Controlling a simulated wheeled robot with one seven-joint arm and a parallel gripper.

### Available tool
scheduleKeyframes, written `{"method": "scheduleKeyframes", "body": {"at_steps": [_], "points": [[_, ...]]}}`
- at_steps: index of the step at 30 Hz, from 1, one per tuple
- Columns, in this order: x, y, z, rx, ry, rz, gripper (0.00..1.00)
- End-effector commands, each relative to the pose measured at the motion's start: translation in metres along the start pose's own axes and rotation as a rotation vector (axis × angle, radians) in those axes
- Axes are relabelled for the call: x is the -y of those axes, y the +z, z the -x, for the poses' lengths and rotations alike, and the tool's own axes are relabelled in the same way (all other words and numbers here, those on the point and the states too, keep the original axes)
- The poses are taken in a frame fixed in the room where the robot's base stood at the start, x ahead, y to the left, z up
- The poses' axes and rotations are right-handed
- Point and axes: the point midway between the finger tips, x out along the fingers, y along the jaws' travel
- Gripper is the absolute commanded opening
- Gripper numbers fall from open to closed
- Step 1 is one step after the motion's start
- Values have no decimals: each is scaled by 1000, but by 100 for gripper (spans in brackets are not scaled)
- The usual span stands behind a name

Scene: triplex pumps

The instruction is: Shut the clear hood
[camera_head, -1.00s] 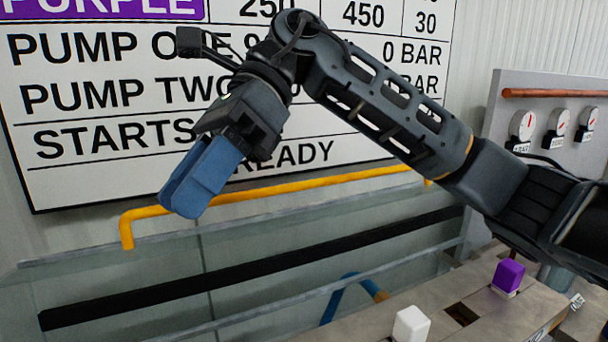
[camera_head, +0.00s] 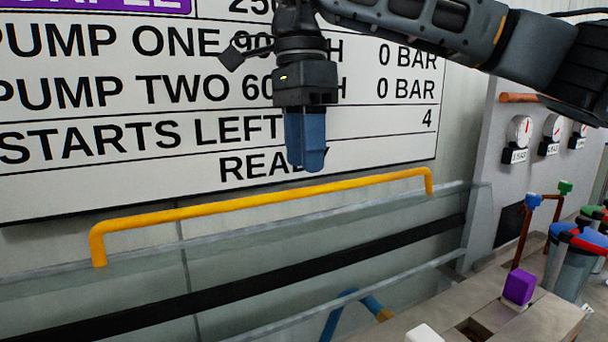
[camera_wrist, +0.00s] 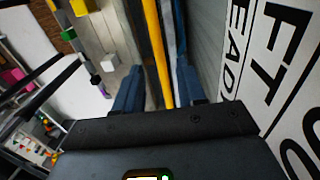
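The clear hood (camera_head: 375,219) stands raised in the head view, a see-through panel with a pale upper edge. Its yellow handle bar (camera_head: 265,196) runs along that edge, with a bent leg at each end. My gripper (camera_head: 306,168) points down with blue fingers just above the middle of the bar in the picture. In the wrist view my gripper (camera_wrist: 160,78) has its fingers apart, and the yellow handle (camera_wrist: 155,45) shows between them. Nothing is gripped. I cannot tell how far the fingertips are from the bar.
A large sign (camera_head: 120,130) hangs behind the hood, close behind my gripper. A gauge panel (camera_head: 492,190) stands at right. A purple block (camera_head: 518,287) and a white block (camera_head: 424,334) sit on the bench below. Blue-topped containers (camera_head: 574,255) stand at far right.

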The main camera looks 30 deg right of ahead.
Motion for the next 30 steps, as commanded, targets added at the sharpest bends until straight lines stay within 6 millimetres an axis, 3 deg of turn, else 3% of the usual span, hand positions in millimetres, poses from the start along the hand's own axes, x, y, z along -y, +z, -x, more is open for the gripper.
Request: {"method": "scheduleKeyframes", "body": {"at_steps": [7, 18, 30], "points": [[0, 1, -31, 3, 2, 1, 40], [0, 1, -37, 2, -1, 1, 40], [0, 1, -37, 3, 0, 1, 3]]}}
